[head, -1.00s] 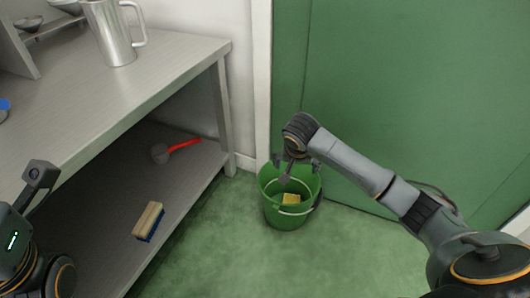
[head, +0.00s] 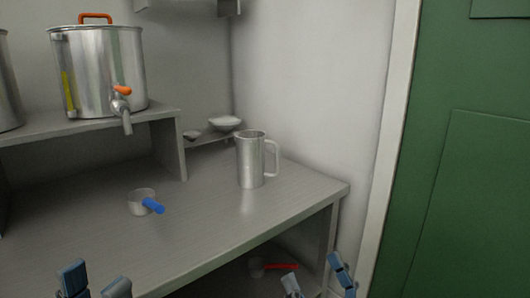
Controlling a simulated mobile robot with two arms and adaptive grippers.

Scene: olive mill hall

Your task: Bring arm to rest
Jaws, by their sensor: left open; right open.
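My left gripper (head: 95,284) shows only as two blue-grey fingertips at the bottom left edge. They are spread apart, with nothing seen between them. My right gripper (head: 316,278) shows at the bottom edge, right of centre, in front of the bench's right end. Its two fingertips are also apart and it looks empty. The rest of both arms is below the picture.
The steel bench (head: 200,225) carries a metal jug (head: 251,162) and a small blue-handled cup (head: 141,203). A steel tank (head: 97,72) with an orange-handled tap stands on a raised shelf. A red-handled scoop (head: 283,266) lies below. A green door (head: 460,180) is right.

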